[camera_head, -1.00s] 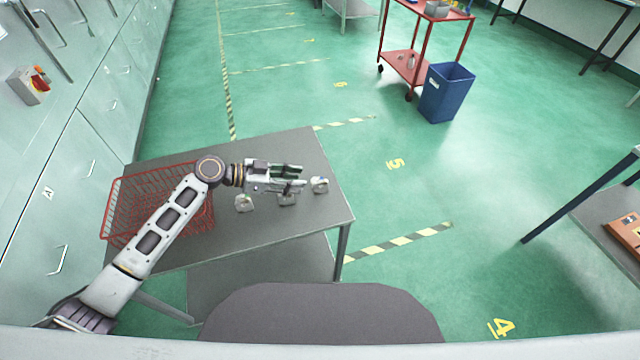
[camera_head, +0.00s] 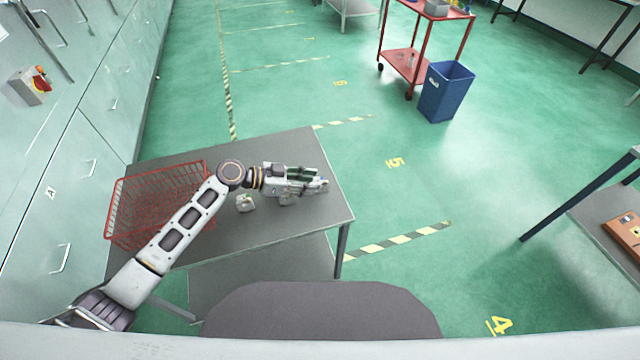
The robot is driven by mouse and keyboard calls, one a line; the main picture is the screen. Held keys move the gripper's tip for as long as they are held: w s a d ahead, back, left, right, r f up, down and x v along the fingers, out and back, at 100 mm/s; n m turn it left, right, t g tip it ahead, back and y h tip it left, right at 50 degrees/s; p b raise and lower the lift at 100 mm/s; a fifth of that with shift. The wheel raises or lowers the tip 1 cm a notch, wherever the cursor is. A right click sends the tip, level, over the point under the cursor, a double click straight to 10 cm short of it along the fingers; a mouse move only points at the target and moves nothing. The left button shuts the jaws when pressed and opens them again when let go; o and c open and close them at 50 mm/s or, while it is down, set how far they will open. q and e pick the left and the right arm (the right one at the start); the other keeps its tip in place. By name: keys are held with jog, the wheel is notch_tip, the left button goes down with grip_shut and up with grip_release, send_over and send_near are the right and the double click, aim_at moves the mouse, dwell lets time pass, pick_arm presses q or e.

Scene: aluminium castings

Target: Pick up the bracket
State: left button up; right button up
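Small light-grey castings lie in a row on the grey table (camera_head: 225,240). One bracket-like casting (camera_head: 244,203) lies clear at the left of the row. A second (camera_head: 287,200) is partly hidden under my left gripper. A third (camera_head: 323,186) is at the right end, mostly covered by the fingertips. My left gripper (camera_head: 315,180) reaches right, low over the table, with its two fingers apart. I cannot tell whether a finger touches the right-hand casting. Which casting is the bracket is too small to tell. My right gripper is not in view.
A red wire basket (camera_head: 122,215) stands on the table's left side, partly behind my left arm. A blue bin (camera_head: 446,95) and a red trolley (camera_head: 405,65) stand on the green floor beyond. A drawer cabinet (camera_head: 70,170) borders the left.

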pick_arm(q)
jog(key=shift+p+x, duration=0.3)
jog(key=shift+x, duration=1.1)
jog(key=shift+c, duration=0.2)
grip_shut()
